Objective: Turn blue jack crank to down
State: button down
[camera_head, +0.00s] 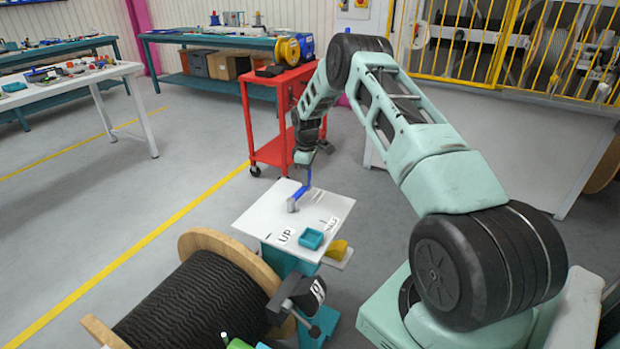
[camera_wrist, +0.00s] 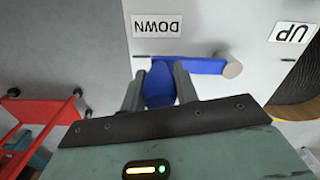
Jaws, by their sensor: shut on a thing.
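The blue jack crank (camera_head: 301,193) stands on a white panel (camera_head: 265,215) in the head view, its arm running from a grey hub to the handle under my gripper (camera_head: 305,157). In the wrist view the crank arm (camera_wrist: 203,66) runs from the round grey hub (camera_wrist: 232,66) to a blue handle (camera_wrist: 159,85). My gripper (camera_wrist: 159,88) is shut on that handle, one finger at each side. The DOWN label (camera_wrist: 158,25) is close to the handle end. The UP label (camera_wrist: 293,33) lies beyond the hub; it also shows in the head view (camera_head: 285,236).
A wooden cable reel (camera_head: 205,240) stands close at front left. A red cart (camera_head: 270,115) is behind. Grey floor is free at left.

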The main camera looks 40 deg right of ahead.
jog(key=shift+w+r, duration=0.1)
jog(key=shift+w, duration=0.2)
jog(key=c, duration=1.1)
grip_release()
jog(key=shift+o, duration=0.2)
jog(key=shift+a, duration=0.1)
notch_tip(320, 180, up, 17)
jog(key=shift+r, duration=0.15)
